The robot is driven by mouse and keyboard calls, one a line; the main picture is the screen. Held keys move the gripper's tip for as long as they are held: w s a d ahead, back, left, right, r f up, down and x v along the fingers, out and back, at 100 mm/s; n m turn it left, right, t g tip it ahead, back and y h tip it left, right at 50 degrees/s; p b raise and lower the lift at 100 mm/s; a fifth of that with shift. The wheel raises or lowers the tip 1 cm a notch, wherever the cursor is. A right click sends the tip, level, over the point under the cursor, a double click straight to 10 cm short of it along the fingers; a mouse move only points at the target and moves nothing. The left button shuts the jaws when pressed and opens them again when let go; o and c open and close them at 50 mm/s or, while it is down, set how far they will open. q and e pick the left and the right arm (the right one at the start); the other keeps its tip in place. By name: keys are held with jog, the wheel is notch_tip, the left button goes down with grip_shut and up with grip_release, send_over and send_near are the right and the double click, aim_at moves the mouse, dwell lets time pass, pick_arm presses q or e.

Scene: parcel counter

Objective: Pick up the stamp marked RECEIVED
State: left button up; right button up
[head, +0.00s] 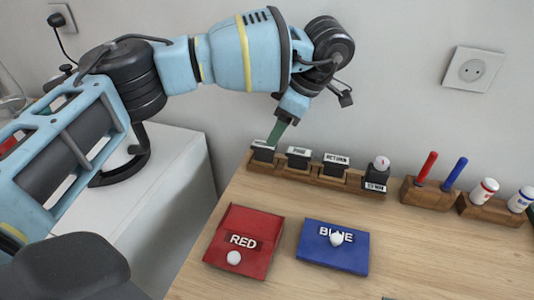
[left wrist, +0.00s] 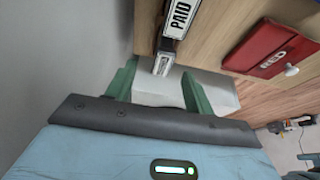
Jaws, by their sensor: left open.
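A wooden rack (head: 325,181) holds several black stamps with white labels along the back of the counter. The leftmost stamp (head: 263,151) has its label partly covered by a green finger, and I cannot read it. Beside it are a stamp that seems to read PAID (head: 298,158) and the RETURN stamp (head: 335,165). My left gripper (head: 278,133) is open, pointing down at the leftmost stamp. In the left wrist view that stamp (left wrist: 163,64) shows between the spread green fingers (left wrist: 160,85), near the left one, with PAID (left wrist: 180,20) beyond. My right gripper is not visible.
A round-topped date stamp (head: 377,173) stands at the rack's right end. A pen holder (head: 426,197) and small bottles (head: 485,190) stand further right. A red RED case (head: 240,258) and a blue BLUE case (head: 333,262) lie in front. The wall is close behind.

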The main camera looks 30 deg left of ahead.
aim_at(265, 145)
pick_arm(q)
jog(key=shift+x, duration=1)
jog(key=shift+a+f, duration=0.15)
jog(key=shift+f, duration=0.15)
jog(key=x, duration=0.2)
jog(key=s+x, duration=0.1)
jog(key=x, duration=0.1)
jog(key=shift+a, duration=0.25)
jog(key=shift+a+f+b, duration=0.1)
jog(key=shift+f+b, duration=0.2)
jog(key=shift+f, duration=0.05)
jog(key=shift+c, duration=0.3)
jog(key=c, duration=1)
jog(key=shift+r, duration=0.15)
